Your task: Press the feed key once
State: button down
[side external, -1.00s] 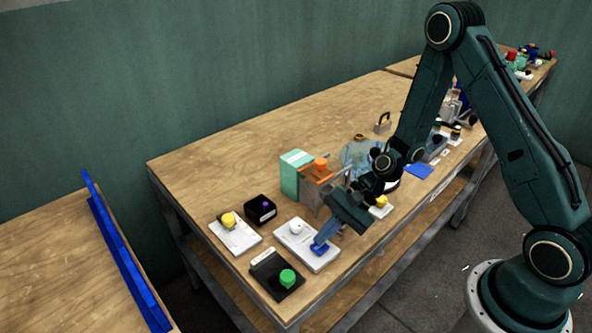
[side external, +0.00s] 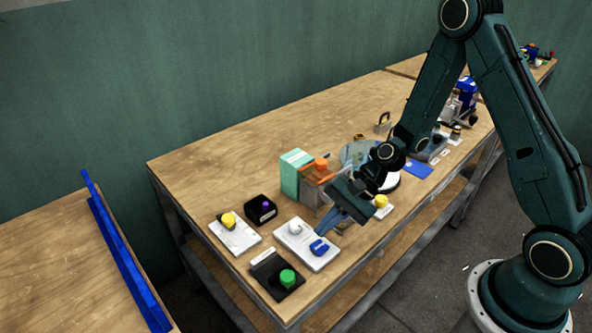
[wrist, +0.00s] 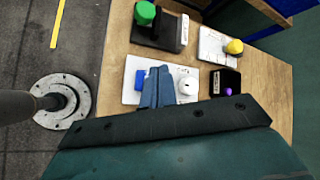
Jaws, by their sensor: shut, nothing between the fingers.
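A white panel (side external: 291,241) near the table's front left corner carries a blue key (side external: 319,247) and a round white knob (side external: 295,228). No label is legible, so I cannot tell which control is the feed key. My gripper (side external: 320,233) is shut and empty, its blue fingers pointing down at the panel beside the blue key. In the wrist view the fingertips (wrist: 155,70) lie between the blue key (wrist: 140,79) and the white knob (wrist: 187,87). The blue key is uncovered in the side view. I cannot tell the fingers' height above the panel.
A black panel with a green button (side external: 287,278), a white panel with a yellow button (side external: 228,219) and a black box with a purple button (side external: 262,209) stand around. A teal box (side external: 295,174) and an orange-topped item (side external: 320,164) stand behind. Another yellow button (side external: 381,201) is to the right.

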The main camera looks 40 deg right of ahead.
jog(key=shift+r, duration=1.35)
jog(key=r, duration=0.1)
notch_tip(320, 180, up, 14)
jog(key=n+h, duration=0.6)
jog(key=n, duration=0.3)
send_over(325, 244)
jog(key=s+d, duration=0.4)
jog(key=s, duration=0.3)
jog(key=s+d+r+n+t+h, duration=0.2)
jog(key=s+r, duration=0.6)
jog(key=s, duration=0.4)
jog(key=shift+d+r+n+t+h, duration=0.2)
jog(key=shift+d+n+t+h, duration=0.2)
jog(key=shift+d+n, duration=0.65)
jog(key=shift+s+d+m, duration=0.1)
jog(key=shift+d+m, duration=0.1)
jog(key=shift+m, duration=0.05)
